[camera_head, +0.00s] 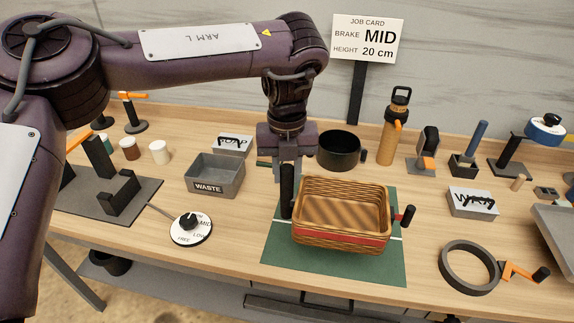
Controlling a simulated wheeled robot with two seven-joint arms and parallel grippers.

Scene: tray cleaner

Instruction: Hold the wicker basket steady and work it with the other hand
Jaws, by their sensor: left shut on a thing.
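The wicker basket (340,239) has a red band and stands upright on a green mat (393,265) in the middle of the table. It looks empty. A black grip with a red mount (405,215) sticks out on its right side. My left gripper (287,178) points down at the basket's left side and is shut on it, by a black upright grip there. The exact contact between fingers and grip is hard to see. My right gripper is not in view.
A job card (367,39) reads brake MID, height 20 cm. A white dial (190,229) and a grey WASTE bin (214,178) stand left. A black pot (338,150) and an orange bottle (389,138) stand behind. A dark ring (469,268) with an orange crank lies right.

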